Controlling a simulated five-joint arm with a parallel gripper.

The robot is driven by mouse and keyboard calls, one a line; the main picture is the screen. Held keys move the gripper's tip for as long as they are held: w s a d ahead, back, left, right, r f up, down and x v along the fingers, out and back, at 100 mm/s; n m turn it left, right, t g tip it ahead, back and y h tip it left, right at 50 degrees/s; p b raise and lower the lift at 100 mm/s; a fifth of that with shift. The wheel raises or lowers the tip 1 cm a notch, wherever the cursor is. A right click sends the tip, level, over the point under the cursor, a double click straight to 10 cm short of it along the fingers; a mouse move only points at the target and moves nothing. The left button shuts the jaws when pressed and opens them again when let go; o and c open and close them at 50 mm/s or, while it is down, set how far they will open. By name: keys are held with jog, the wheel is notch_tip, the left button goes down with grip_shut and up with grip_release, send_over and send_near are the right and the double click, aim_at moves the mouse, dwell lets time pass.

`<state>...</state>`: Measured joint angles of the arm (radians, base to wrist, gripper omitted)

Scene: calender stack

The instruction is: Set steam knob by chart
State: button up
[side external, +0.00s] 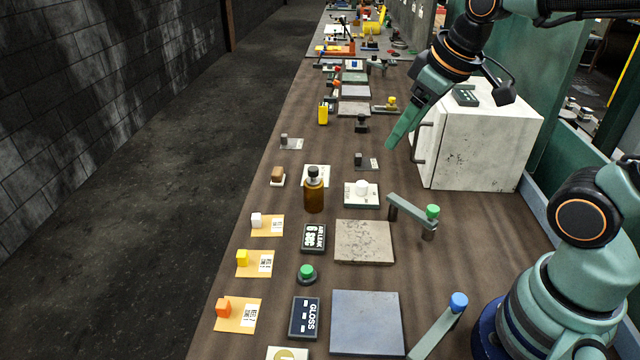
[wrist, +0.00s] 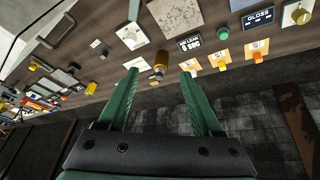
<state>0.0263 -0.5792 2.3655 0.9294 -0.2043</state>
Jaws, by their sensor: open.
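Another is a gold knob (side external: 288,355), cut off at the bottom edge, also in the wrist view (wrist: 299,15). Orange cards with cubes, such as the one with the orange cube (side external: 236,318), and a dark GLOSS panel (side external: 304,318) carry print; I cannot tell which is the chart. My gripper (side external: 396,142) is above the bench, fingers apart and empty in the wrist view (wrist: 158,78).
A brown bottle (side external: 314,195) stands upright mid-bench. A white cabinet (side external: 475,140) with a handle stands right of my gripper. Lever arms with a green knob (side external: 432,212) and a blue knob (side external: 459,302) rise at right. A green button (side external: 307,272) sits near the front.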

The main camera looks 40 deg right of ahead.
jog(key=w+d+f+n+g, duration=0.2)
jog(key=w+d+n, duration=0.2)
jog(key=w+n, duration=0.4)
jog(key=n+g, duration=0.3)
jog(key=n, duration=0.2)
send_over(362, 184)
notch_tip(362, 184, down, 9)
notch_tip(362, 184, down, 12)
jog(key=shift+w+r, duration=0.1)
grip_shut()
